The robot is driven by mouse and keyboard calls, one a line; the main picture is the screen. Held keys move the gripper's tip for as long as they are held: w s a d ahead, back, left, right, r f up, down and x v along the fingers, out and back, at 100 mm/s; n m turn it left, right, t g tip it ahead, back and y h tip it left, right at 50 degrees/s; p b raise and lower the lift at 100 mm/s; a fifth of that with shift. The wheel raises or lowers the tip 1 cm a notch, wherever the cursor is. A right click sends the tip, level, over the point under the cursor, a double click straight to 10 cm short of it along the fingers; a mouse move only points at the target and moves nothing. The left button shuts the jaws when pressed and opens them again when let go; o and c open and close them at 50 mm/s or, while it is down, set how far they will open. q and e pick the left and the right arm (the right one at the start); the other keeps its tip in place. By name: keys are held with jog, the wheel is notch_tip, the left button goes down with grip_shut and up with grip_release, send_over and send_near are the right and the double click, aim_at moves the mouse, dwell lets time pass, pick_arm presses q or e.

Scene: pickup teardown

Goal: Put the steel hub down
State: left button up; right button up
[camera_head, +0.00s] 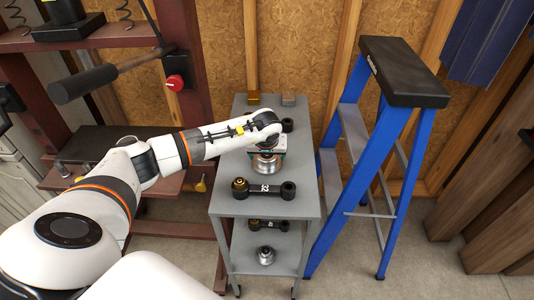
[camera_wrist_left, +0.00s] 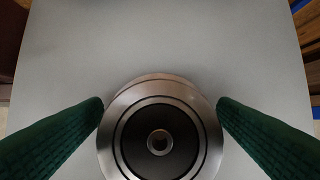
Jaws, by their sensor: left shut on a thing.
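The steel hub (camera_wrist_left: 160,95) is a round, shiny, stepped disc with a dark inner ring and a central bore. In the left wrist view it sits between the two green fingers of my left gripper (camera_wrist_left: 160,108), which is shut on it. In the head view the hub (camera_head: 266,165) shows below my left gripper (camera_head: 268,152), over the top of the grey cart (camera_head: 228,204). I cannot tell whether the hub touches the cart top. My right gripper is not in view.
A black control arm (camera_head: 264,190) lies on the cart top in front of the hub. Another round metal part (camera_head: 265,255) is on the lower shelf. A blue stepladder (camera_head: 405,145) stands right; a red press frame (camera_head: 185,80) stands left.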

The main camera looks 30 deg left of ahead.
pick_arm(q)
jog(key=o, duration=1.6)
jog(key=shift+c, duration=0.2)
jog(key=shift+r, duration=0.15)
jog(key=shift+s+d+r, duration=0.1)
jog(key=shift+s+r, duration=0.05)
jog(key=shift+r, duration=0.1)
jog(key=b+v, duration=0.2)
jog(key=v, duration=0.9)
jog(key=shift+r+b, duration=0.15)
jog(key=shift+b, duration=0.2)
jog(key=shift+d, duration=0.1)
